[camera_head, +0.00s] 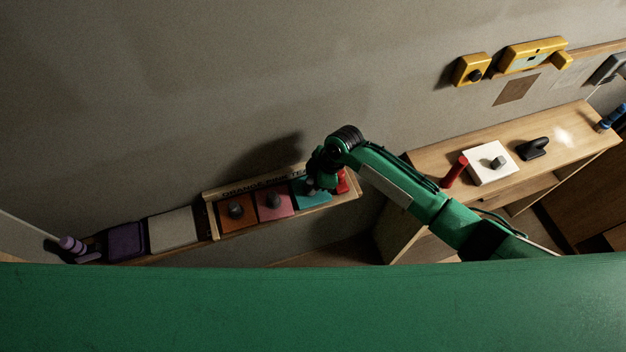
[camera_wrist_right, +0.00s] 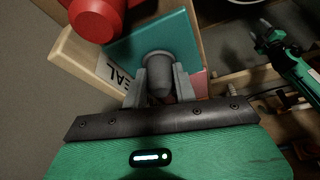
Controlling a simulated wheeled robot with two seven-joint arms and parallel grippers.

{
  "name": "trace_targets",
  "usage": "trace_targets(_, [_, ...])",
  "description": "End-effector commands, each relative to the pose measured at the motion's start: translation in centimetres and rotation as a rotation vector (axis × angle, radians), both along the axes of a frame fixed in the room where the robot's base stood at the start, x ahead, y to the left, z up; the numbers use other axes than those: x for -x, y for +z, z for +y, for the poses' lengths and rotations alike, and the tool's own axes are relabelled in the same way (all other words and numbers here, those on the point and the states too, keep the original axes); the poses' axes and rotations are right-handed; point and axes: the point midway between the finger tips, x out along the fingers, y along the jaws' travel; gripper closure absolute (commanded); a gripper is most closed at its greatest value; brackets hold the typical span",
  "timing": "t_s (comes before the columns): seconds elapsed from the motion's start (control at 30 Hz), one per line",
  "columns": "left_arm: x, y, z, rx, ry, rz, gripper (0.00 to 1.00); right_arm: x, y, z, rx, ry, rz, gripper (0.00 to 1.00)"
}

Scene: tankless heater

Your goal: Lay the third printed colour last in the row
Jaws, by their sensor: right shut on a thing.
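A wooden row tray (camera_head: 208,222) against the wall has printed words on its back edge, reading roughly orange, pink and a word partly hidden by my gripper; "EAL" shows in the right wrist view. An orange tile (camera_head: 238,213) and a pink tile (camera_head: 275,203), each with a dark knob, lie side by side in it. A teal tile (camera_head: 303,196) is to the right of the pink one, at the last place. My right gripper (camera_wrist_right: 160,78) is shut on the grey knob of the teal tile (camera_wrist_right: 140,45). My left gripper (camera_wrist_right: 268,36) shows small in the right wrist view.
A red object (camera_head: 342,183) stands at the tray's right end, close by my right gripper. A white tile (camera_head: 172,230) and a purple tile (camera_head: 126,241) lie left of the tray. A wooden bench (camera_head: 558,140) stands at the right with a white tile (camera_head: 489,164) and red item (camera_head: 454,172).

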Motion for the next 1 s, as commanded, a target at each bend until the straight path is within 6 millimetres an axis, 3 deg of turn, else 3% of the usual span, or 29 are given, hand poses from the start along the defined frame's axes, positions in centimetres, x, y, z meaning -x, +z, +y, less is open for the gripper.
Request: trace_targets(1.0, [0.0, -0.65, -0.02, 0.0, 0.001, 0.0, 0.47, 0.0, -0.96, 0.02, 0.0, 0.0, 0.0, 1.0])
